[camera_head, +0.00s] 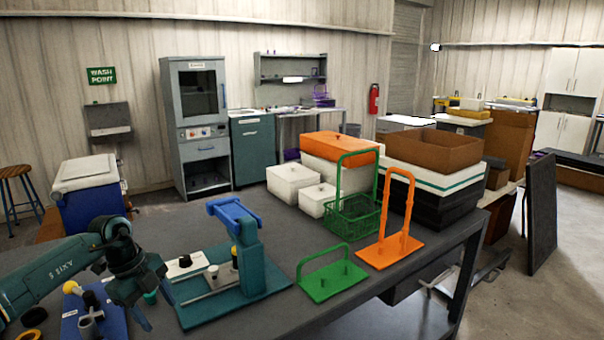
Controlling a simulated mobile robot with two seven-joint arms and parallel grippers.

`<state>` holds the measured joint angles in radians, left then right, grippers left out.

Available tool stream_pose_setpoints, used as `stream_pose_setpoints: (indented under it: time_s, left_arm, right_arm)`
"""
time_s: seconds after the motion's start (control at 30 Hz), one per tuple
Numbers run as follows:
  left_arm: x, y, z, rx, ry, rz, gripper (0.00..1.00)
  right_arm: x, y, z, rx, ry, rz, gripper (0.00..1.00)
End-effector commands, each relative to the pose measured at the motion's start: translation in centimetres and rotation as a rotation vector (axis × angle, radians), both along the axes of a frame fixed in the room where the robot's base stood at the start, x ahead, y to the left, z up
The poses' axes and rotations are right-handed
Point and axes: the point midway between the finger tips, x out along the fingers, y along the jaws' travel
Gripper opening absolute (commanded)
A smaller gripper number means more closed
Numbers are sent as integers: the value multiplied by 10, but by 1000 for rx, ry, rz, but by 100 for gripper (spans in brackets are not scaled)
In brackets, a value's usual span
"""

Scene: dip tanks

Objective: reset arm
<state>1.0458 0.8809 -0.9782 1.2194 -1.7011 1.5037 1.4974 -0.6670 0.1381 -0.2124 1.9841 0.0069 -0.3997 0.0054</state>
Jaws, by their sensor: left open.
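My left arm comes in from the lower left, and my left gripper (146,308) points down over the left part of the dark workbench (385,276). It is open, and I see nothing held in it. It is just left of a teal fixture (245,302) with a blue-topped upright, and above a blue base plate (75,326) with small posts. I cannot tell whether the fingertips touch anything. My right gripper is not in view.
A green stand (330,281), an orange stand (392,252) and a green basket (354,222) stand to the right on the bench. White tanks (290,183) and a brown tray (432,149) on a black-and-white tank are behind. Bare bench lies between the fixture and tanks.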

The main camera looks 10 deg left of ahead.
Motion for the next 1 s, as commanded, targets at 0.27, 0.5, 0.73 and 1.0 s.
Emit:
stream_pose_setpoints:
  time_s: [0.27,0.5,0.73,1.0]
  left_arm:
    - [-34,-193,-53,-612,-200,-246,56]
    - [-73,-298,-34,-1183,-487,54,56]
    - [-98,-272,-64,-1262,-602,738,56]
    - [-194,-215,-164,-908,-378,1375,56]
  right_arm:
    - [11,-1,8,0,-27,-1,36]
    - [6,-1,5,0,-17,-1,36]
    - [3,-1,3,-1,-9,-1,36]
    - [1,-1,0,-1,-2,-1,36]
